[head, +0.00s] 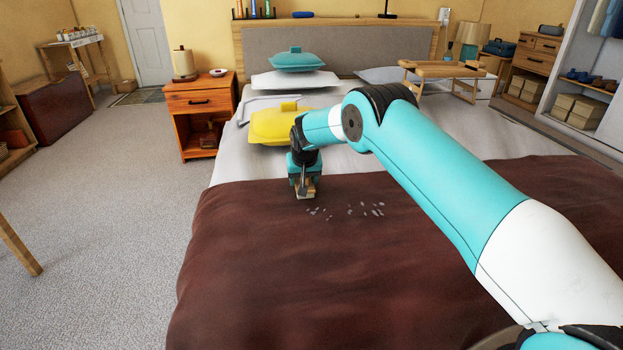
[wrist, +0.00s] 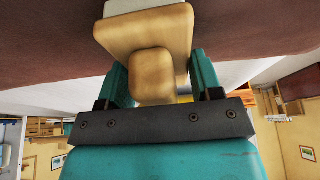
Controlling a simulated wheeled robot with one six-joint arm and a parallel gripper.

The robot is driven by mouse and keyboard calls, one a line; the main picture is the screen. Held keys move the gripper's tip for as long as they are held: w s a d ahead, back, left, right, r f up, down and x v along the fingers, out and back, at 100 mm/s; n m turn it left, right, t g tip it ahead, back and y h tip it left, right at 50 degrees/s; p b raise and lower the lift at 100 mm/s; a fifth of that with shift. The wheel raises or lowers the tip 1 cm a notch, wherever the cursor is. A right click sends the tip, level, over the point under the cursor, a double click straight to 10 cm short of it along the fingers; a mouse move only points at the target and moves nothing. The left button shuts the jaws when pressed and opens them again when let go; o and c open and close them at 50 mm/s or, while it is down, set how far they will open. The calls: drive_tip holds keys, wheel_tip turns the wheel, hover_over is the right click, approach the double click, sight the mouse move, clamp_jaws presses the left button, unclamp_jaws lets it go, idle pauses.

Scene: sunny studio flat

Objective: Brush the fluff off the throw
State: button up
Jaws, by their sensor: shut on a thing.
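The dark red-brown throw (head: 270,270) covers the lower part of the bed, and it fills the top of the wrist view (wrist: 50,40). Several pale bits of fluff (head: 365,209) lie on it in a loose patch near its far edge. My gripper (head: 304,184) is just left of the fluff, low over the throw. It is shut on a wooden brush (wrist: 145,35), held by its handle block between the two fingers. In the head view only a small tan part of the brush (head: 305,194) shows. I cannot tell whether its underside touches the throw.
A yellow cushion (head: 280,126) lies on the bed just behind my gripper. A wooden bed tray (head: 440,69) stands at the far right of the bed. An orange nightstand (head: 200,102) is left of the bed. The throw in front of the fluff is clear.

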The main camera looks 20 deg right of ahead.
drive_tip(key=shift+a, duration=0.3)
drive_tip(key=shift+s+a+r+p, duration=0.1)
drive_tip(key=shift+s+p, duration=0.4)
drive_tip(key=shift+s+a+p, duration=0.15)
drive_tip(key=shift+s+p, duration=0.4)
drive_tip(key=shift+s, duration=0.4)
drive_tip(key=shift+s+a+p, duration=0.2)
drive_tip(key=shift+s+p, duration=0.3)
drive_tip(key=shift+s, duration=0.4)
drive_tip(key=shift+s+a+p, duration=0.15)
drive_tip(key=shift+s+p, duration=0.4)
drive_tip(key=shift+s, duration=0.4)
drive_tip(key=shift+s+d+p, duration=0.2)
drive_tip(key=shift+s+d, duration=0.2)
drive_tip(key=shift+d, duration=1.6)
drive_tip(key=shift+s+d+p, duration=0.25)
drive_tip(key=shift+s+d, duration=0.15)
drive_tip(key=shift+d, duration=1.65)
drive_tip(key=shift+s+d+p, duration=0.2)
drive_tip(key=shift+s+d, duration=0.2)
drive_tip(key=shift+d, duration=1.6)
drive_tip(key=shift+s+d, duration=0.4)
drive_tip(key=shift+d, duration=1.5)
drive_tip(key=shift+s+d, duration=0.35)
drive_tip(key=shift+d, duration=1.6)
drive_tip(key=shift+s+d, duration=0.4)
drive_tip(key=shift+d, duration=1.5)
